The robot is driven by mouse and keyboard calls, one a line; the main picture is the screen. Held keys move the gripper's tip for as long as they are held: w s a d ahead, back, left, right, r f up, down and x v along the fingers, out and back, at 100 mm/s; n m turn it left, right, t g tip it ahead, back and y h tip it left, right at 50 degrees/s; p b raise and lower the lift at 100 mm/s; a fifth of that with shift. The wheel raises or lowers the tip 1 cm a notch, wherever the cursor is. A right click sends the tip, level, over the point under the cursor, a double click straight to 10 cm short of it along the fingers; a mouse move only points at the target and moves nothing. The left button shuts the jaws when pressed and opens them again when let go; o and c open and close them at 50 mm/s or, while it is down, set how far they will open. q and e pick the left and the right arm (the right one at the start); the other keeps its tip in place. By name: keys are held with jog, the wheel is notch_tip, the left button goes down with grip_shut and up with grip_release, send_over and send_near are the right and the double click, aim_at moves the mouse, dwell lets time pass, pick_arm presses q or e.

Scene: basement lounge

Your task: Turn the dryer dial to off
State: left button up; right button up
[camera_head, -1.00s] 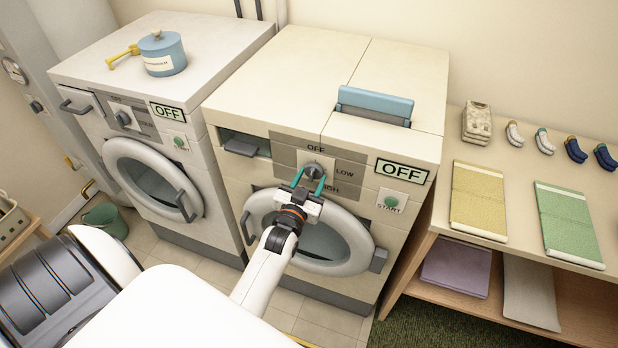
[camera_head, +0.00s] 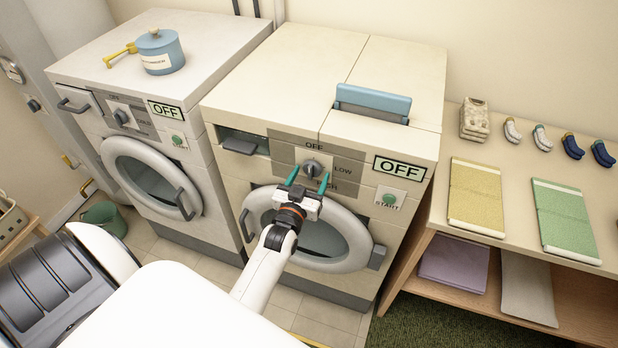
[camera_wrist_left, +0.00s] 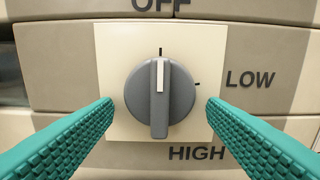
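The dryer (camera_head: 268,110) is the cream machine on the right, with a round door. Its grey dial (camera_head: 313,168) sits on a light panel marked OFF, LOW and HIGH. In the left wrist view the dial (camera_wrist_left: 160,115) has its white pointer straight up, at the top tick below the word OFF. The dryer's display (camera_head: 400,168) reads OFF. My left gripper (camera_head: 309,176) is open just in front of the dial. Its teal fingers lie to the left and right of the dial with gaps, touching nothing. My right gripper is not seen.
A green START button (camera_head: 390,200) is right of the dial. The washer (camera_head: 90,75) stands at the left with its own OFF display and a blue pot (camera_head: 161,55) on top. A wooden shelf (camera_head: 455,130) with folded towels stands at the right.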

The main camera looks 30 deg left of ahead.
pick_arm(q)
jog(key=b+v, duration=0.3)
jog(key=v, duration=0.9)
dwell(0.5)
